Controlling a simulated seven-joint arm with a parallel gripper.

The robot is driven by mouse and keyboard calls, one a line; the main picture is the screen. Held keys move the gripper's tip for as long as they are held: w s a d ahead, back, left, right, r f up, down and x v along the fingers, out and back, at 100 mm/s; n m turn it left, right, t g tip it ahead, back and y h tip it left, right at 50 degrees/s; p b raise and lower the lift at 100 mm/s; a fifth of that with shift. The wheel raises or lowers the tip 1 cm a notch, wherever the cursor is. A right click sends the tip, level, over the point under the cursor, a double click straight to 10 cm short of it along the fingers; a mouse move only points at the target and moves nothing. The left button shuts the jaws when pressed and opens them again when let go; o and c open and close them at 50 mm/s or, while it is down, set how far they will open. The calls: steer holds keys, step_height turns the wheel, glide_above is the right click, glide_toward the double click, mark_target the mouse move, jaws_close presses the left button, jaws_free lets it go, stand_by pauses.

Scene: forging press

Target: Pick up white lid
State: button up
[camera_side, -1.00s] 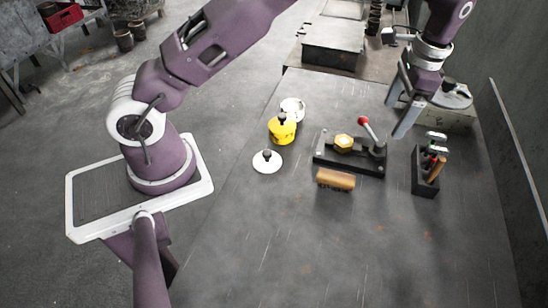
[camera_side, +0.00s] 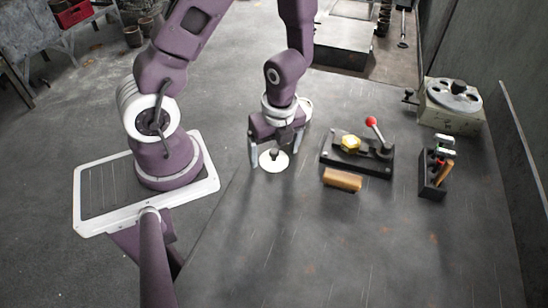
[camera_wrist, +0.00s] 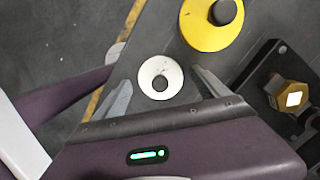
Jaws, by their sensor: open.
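The white lid (camera_side: 273,161) is a small round disc with a dark knob, lying flat on the grey table. My gripper (camera_side: 276,150) is open, pointing down at the lid, with one finger to each side of it in the picture. In the wrist view the lid (camera_wrist: 147,80) shows as a white ring around a dark knob, between the two fingertips of my gripper (camera_wrist: 161,78). The fingers look apart from the lid and the knob. I cannot tell the exact height of the fingertips above the table.
A yellow round container (camera_wrist: 203,40) with a black knob stands close to the lid; my arm hides it in the side view. A clamp with a red-tipped lever (camera_side: 372,160), a wooden block (camera_side: 342,180) and a tool holder (camera_side: 430,185) lie to the right. The front table is clear.

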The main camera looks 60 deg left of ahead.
steer(key=shift+f, duration=0.2)
steer(key=shift+c, duration=0.3)
steer(key=c, duration=1.4)
steer(key=shift+r, duration=0.15)
